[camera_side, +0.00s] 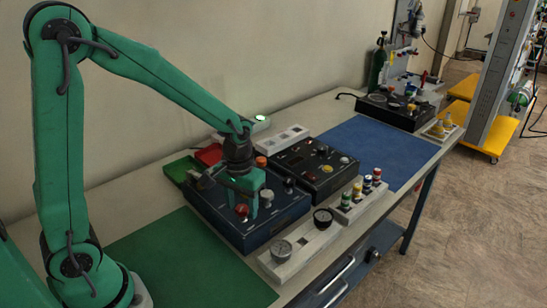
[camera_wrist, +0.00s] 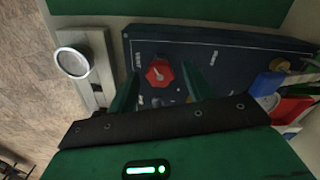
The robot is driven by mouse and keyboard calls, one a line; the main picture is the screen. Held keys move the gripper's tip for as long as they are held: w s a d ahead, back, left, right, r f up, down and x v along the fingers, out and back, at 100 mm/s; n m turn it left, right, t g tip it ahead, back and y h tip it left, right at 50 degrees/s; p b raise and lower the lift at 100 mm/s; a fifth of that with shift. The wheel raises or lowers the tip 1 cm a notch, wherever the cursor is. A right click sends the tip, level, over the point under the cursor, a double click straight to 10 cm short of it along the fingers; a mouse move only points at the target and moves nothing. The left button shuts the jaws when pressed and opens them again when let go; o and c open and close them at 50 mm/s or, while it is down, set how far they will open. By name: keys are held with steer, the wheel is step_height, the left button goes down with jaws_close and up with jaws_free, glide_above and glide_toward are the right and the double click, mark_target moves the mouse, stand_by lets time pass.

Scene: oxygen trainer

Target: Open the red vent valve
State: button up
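The red vent valve (camera_wrist: 158,73) is a red faceted knob on a dark blue panel box (camera_side: 215,207). In the side view the red knob (camera_side: 241,210) sits near the box's front edge, just below my gripper (camera_side: 253,200). In the wrist view my gripper (camera_wrist: 161,82) is open, with one green finger on each side of the knob and a visible gap on both sides. I cannot tell how far the fingertips are above the panel.
A second black panel box (camera_side: 318,181) stands just right of the first. A white strip with two gauges (camera_side: 282,250) lies in front. A rack of coloured fittings (camera_side: 358,200) is nearby. The green mat (camera_side: 190,262) and blue mat (camera_side: 372,148) look clear.

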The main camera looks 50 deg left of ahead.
mark_target(238, 209)
stand_by(0.3)
steer(key=shift+r, duration=3.9)
steer(key=s+r+m+t, duration=0.1)
steer(key=s+r+t, duration=0.1)
steer(key=s+r, duration=0.2)
steer(key=s+a+r+m+t, duration=0.1)
steer(key=s+r+m+t, duration=0.1)
steer(key=s, duration=0.6)
step_height(238, 209, up, 2)
steer(key=shift+s+a+r+t, duration=0.15)
steer(key=shift+s+t, duration=0.15)
steer(key=shift+t, duration=0.5)
